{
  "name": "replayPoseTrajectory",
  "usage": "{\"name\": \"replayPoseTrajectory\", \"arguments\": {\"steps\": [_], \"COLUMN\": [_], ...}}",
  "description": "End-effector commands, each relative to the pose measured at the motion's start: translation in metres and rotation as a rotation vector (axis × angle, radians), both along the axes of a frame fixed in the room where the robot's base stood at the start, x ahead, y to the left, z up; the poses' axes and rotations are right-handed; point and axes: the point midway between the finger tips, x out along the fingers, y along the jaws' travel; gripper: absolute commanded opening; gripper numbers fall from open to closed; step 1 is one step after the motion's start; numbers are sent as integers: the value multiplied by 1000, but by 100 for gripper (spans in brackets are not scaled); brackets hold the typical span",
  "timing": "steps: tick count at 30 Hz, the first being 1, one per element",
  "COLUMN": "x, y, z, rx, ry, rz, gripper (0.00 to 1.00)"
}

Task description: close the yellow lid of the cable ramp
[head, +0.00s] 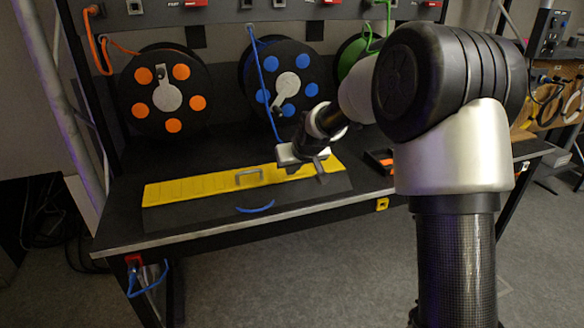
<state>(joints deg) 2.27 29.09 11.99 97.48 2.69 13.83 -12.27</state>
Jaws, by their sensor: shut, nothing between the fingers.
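The yellow lid (205,187) is a long strip lying on the black cable ramp (185,215) on the table. It has a grey handle (249,176) near its middle. From this view I cannot tell whether the lid lies fully flat or is raised. My gripper (319,171) is shut and empty, over the right part of the lid, right of the handle. It hides some of the lid, and I cannot tell if it touches. A short blue cable piece (255,209) shows on the ramp in front of the lid.
Behind the ramp hang reels with orange (165,95), blue (282,85) and green (352,55) parts. A blue cable (266,90) hangs down from the upper panel. A black and orange item (380,158) lies right of the ramp. The table's front edge (230,228) is clear.

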Motion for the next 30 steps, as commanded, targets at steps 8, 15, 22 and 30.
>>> {"name": "replayPoseTrajectory", "arguments": {"steps": [8, 15, 22, 30], "x": [2, 2, 2, 3], "y": [1, 1, 1, 2], "z": [-8, -9, -9, 20], "rx": [-1, -1, -1, -1], "ry": [0, 0, 0, -2], "rz": [1, 1, 1, 1], "gripper": [0, 0, 0, 0]}}
